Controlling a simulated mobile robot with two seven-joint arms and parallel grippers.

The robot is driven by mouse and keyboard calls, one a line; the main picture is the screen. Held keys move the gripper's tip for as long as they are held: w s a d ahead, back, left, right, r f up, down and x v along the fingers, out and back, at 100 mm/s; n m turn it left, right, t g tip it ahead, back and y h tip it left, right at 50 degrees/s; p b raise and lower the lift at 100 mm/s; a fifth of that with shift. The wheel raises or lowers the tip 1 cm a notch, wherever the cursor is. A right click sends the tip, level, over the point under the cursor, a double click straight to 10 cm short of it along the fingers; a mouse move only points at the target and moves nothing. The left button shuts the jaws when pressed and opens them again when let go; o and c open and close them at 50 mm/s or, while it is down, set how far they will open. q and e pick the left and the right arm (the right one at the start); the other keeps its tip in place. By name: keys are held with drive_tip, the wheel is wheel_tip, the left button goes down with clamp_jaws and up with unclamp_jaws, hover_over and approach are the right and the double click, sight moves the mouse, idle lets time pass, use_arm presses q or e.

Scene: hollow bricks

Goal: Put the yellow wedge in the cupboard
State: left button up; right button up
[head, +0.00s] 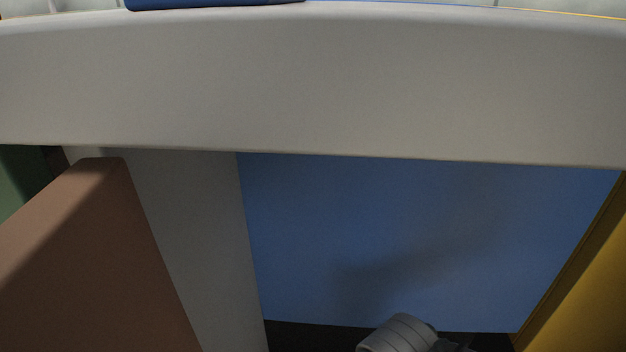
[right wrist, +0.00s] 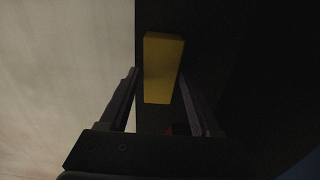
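A yellow block (right wrist: 163,68), which looks like the wedge, shows in the right wrist view between the fingers of my right gripper (right wrist: 158,75). The fingers are apart, with a dark gap visible on each side of the block; I cannot tell whether it is between the tips or beyond them. A grey rounded part of my arm (head: 398,333) enters the bottom of the head view. My left gripper is not in view. I cannot tell for sure which structure is the cupboard.
A broad pale beam or edge (head: 310,85) crosses the head view. Beneath it are a blue panel (head: 420,230), a brown slab (head: 85,260), a pale upright (head: 190,240) and a yellow panel (head: 580,290). A dark blue thing (head: 215,4) lies at the top. The right wrist view is very dark.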

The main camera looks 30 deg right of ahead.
drive_tip(key=shift+o, duration=0.9)
wheel_tip(320, 180, up, 12)
drive_tip(key=p, duration=0.9)
drive_tip(key=shift+p, duration=0.4)
drive_tip(key=shift+r, duration=0.1)
